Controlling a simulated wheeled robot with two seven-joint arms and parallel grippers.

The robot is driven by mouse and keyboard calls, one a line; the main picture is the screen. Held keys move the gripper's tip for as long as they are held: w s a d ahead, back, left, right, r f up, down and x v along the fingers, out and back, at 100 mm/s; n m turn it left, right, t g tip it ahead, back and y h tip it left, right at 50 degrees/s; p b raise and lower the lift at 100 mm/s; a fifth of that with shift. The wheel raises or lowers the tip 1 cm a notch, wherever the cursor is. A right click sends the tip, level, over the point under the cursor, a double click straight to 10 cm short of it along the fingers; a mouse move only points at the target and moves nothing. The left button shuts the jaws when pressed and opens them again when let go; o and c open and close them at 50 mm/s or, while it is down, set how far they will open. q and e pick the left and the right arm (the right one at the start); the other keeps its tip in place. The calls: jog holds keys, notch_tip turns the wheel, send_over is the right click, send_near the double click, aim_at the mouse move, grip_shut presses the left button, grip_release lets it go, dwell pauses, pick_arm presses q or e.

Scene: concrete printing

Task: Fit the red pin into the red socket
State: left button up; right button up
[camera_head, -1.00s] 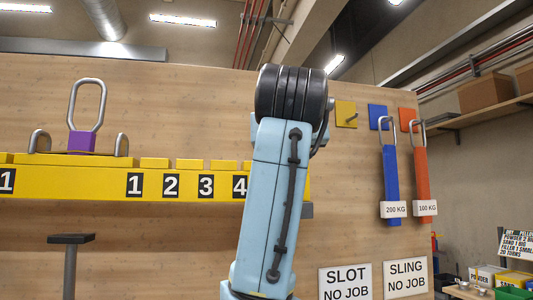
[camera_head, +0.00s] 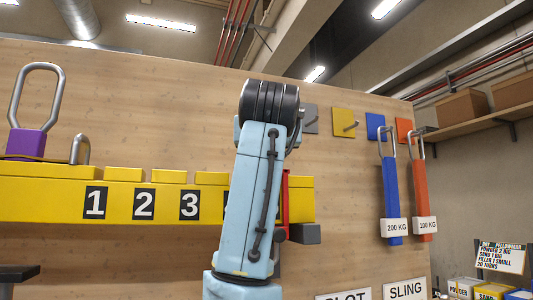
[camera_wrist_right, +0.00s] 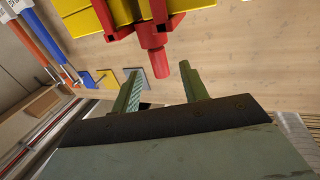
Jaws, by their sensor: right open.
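A red bracket (camera_wrist_right: 110,18) clasps the yellow beam (camera_wrist_right: 200,8) in the right wrist view. A wider red collar (camera_wrist_right: 151,36) sticks out from it, with a narrower red cylinder (camera_wrist_right: 160,62) at its end. These look like the socket and pin, but I cannot tell where one ends and the other begins. My right gripper (camera_wrist_right: 162,74) is open, and the cylinder's tip points between its fingertips. I cannot tell whether they touch. In the head view, a red strip (camera_head: 285,200) shows on the beam behind my arm, which hides the gripper. My left gripper is out of view.
The numbered yellow beam (camera_head: 60,200) runs along a wooden wall. A purple block with a steel loop (camera_head: 26,142) stands on it at left. Blue (camera_head: 391,190) and orange (camera_head: 420,190) weights hang at right. A dark-topped stand (camera_head: 18,273) is at lower left.

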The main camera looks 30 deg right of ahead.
jog(key=p+x, duration=0.1)
jog(key=x, duration=0.4)
jog(key=shift+d+p, duration=0.1)
jog(key=shift+p, duration=0.25)
jog(key=shift+w, duration=0.2)
jog(key=shift+s, duration=0.1)
jog(key=c, duration=0.9)
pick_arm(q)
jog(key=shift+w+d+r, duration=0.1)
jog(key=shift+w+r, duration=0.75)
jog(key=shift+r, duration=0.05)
pick_arm(e)
jog(key=shift+r, duration=0.1)
grip_shut()
jog(key=shift+r, duration=0.1)
